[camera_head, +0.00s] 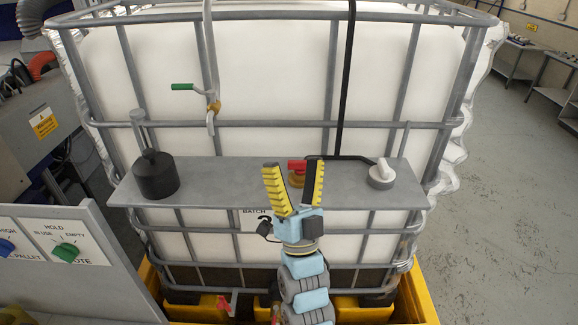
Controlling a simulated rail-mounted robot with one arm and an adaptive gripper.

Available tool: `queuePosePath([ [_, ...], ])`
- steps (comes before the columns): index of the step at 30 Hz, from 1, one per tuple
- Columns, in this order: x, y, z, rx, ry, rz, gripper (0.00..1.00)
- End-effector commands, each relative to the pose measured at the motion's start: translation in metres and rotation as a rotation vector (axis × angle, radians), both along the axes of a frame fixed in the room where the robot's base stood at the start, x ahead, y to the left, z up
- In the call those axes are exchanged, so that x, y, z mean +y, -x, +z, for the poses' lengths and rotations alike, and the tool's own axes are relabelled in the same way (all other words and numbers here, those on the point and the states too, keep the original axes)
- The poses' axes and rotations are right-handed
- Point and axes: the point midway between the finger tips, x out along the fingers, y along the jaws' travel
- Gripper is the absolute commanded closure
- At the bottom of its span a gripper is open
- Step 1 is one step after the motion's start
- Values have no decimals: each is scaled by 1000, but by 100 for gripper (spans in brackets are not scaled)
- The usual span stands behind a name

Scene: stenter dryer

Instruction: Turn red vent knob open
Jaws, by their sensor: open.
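The red vent knob (298,164) sits on a brass-coloured fitting on the grey shelf in front of the white tank. My gripper (292,168) is open, with yellow-padded fingers pointing up the picture. In this view the knob shows between the two fingers, near the right one. I cannot tell whether the fingers are around the knob or only in front of it, or whether they touch it. The right finger may hide part of the knob and fitting.
The grey shelf (221,178) also bears a black cylinder (155,176) and a white-grey cap (381,174) with a black hose. A green-handled valve (196,92) hangs above. A panel (61,246) with knobs stands at left. A yellow tray (418,300) lies below; right floor is clear.

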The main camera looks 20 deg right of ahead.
Motion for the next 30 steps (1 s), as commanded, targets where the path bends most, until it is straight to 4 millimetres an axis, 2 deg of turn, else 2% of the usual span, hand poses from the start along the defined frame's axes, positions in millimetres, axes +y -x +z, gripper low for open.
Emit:
queuePosePath([
  [1, -1, -5, 15, 7, 2, 26, 15],
  [8, 3, -26, 70, 107, 8, 168, 15],
  [12, 17, -33, 103, 194, 36, 258, 15],
  [18, 47, -33, 136, 357, 105, 352, 15],
  [21, 62, -30, 142, 451, 146, 378, 15],
  [25, 81, -23, 142, 589, 203, 383, 15],
  [30, 94, -11, 125, 786, 269, 335, 15],
])
